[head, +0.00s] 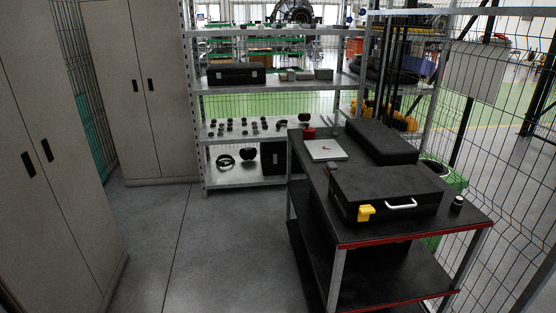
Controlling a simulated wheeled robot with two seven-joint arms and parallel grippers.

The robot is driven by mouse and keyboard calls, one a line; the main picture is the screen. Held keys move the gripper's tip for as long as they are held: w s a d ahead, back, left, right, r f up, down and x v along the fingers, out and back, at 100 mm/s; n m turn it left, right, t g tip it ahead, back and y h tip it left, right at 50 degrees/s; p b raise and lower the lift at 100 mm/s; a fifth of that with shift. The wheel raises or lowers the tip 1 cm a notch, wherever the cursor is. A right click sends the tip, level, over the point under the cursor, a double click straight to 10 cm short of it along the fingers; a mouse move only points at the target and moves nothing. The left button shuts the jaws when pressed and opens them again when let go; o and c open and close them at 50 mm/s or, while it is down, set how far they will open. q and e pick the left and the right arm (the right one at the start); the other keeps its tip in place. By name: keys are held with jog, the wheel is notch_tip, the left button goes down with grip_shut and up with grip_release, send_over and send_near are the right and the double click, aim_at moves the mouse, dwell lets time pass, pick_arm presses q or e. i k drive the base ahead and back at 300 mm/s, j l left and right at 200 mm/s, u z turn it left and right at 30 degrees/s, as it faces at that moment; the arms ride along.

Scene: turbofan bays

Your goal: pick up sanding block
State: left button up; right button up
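I cannot surely make out a sanding block. A small dark block-like item (332,167) lies on the cart's top beside the black case, too small to identify. A yellow piece (366,212) shows at the front of the black case (385,190), left of its pale handle. Several small greyish blocks (303,75) sit on the upper shelf at the back, also too small to name. Neither of my grippers is in view.
The black-topped cart (440,228) with red edging also bears a second dark case (380,141), a white board (326,149), a red item (309,132) and a small cylinder (457,204). Cabinets (147,85) stand left, mesh fencing right. The floor (215,240) left of the cart is clear.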

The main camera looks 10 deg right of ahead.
aim_at(331, 166)
jog(key=i+j+u, duration=0.4)
jog(key=i+u, duration=0.4)
jog(key=i, duration=0.2)
jog(key=i+z, duration=0.4)
jog(key=i+j+z, duration=0.15)
jog(key=i+z, duration=0.3)
jog(key=i, duration=0.15)
jog(key=i+l+z, duration=0.2)
jog(key=i+z, duration=0.65)
jog(key=i, duration=0.2)
jog(key=i+l, duration=0.2)
jog(key=i, duration=0.1)
